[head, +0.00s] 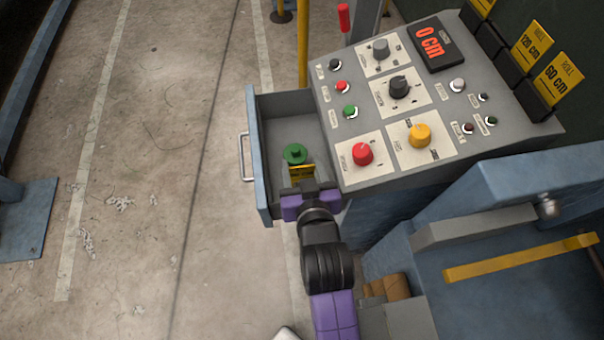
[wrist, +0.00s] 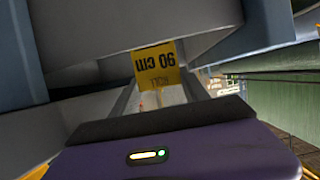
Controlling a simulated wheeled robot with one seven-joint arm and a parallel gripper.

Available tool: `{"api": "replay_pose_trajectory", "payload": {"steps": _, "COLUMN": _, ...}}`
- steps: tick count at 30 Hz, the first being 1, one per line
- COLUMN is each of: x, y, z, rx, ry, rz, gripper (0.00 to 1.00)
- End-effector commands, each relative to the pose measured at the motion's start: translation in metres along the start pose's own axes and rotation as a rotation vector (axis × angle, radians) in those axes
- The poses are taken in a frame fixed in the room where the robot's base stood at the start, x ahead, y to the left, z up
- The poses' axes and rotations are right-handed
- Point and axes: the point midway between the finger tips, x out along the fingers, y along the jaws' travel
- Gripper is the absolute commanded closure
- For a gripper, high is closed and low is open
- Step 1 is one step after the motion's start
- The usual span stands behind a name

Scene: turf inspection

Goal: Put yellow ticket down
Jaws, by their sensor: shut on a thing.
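My gripper (head: 302,188) is shut on the yellow ticket (head: 301,171), just over the near part of the open drawer (head: 263,190) on the console's left side. In the wrist view the yellow ticket (wrist: 157,66) reads "90 cm", upside down, and sticks out beyond the dark pad of my gripper. Most of the ticket is hidden by my gripper in the head view. I cannot tell whether it touches the drawer floor. A green knob-like piece (head: 294,153) is in the drawer just beyond the ticket.
The console (head: 372,112) has red, yellow and black knobs, several buttons and a display (head: 436,43) reading "0 cm". More yellow tickets, such as 60 cm (head: 559,78), stand in black holders at its right edge. A yellow post (head: 302,45) stands behind the drawer.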

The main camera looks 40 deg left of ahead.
Motion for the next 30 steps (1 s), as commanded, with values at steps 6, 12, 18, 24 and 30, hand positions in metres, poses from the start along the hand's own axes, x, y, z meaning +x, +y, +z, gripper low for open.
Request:
{"api": "replay_pose_trajectory", "payload": {"steps": 6, "x": 0.007, "y": -0.001, "z": 0.018, "rx": 0.000, "ry": -0.002, "rz": -0.001, "gripper": 1.00}}
{"api": "replay_pose_trajectory", "payload": {"steps": 12, "x": 0.016, "y": -0.001, "z": 0.040, "rx": 0.000, "ry": -0.002, "rz": -0.001, "gripper": 1.00}}
{"api": "replay_pose_trajectory", "payload": {"steps": 18, "x": 0.017, "y": 0.000, "z": 0.042, "rx": 0.000, "ry": 0.001, "rz": 0.000, "gripper": 1.00}}
{"api": "replay_pose_trajectory", "payload": {"steps": 24, "x": 0.018, "y": 0.000, "z": 0.045, "rx": 0.001, "ry": 0.001, "rz": 0.000, "gripper": 1.00}}
{"api": "replay_pose_trajectory", "payload": {"steps": 30, "x": 0.018, "y": 0.000, "z": 0.044, "rx": 0.000, "ry": 0.000, "rz": 0.000, "gripper": 0.25}}
